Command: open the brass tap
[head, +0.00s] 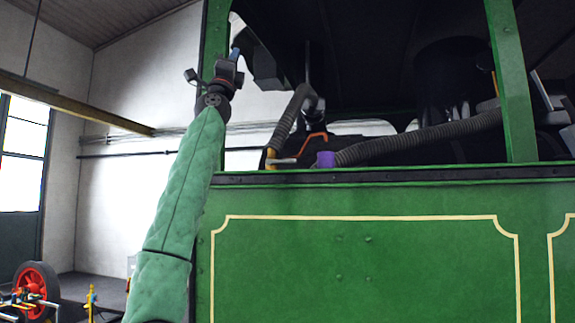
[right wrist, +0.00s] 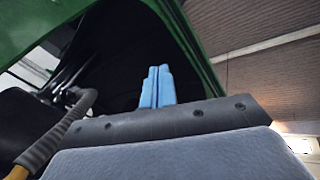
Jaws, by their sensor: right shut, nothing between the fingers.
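I cannot clearly make out the brass tap in either view. A small yellow fitting (head: 270,158) shows at the lower end of a grey ribbed hose, just above the cab's side wall; I cannot tell whether it is the tap. It also shows in the right wrist view (right wrist: 17,172) at the lower left corner. My right gripper (head: 235,54) is raised beside the cab's front left post, up and to the left of the fitting and apart from it. Its blue fingers (right wrist: 157,87) are together and empty, pointing toward the dark cab roof. My left gripper is out of view.
The green cab side wall (head: 365,265) has a dark top ledge, with a green post (head: 512,80) at the right. Inside are the ribbed hose (head: 290,118), a second hose (head: 420,137) and a purple piece (head: 326,159). A red wheel (head: 36,290) stands at lower left.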

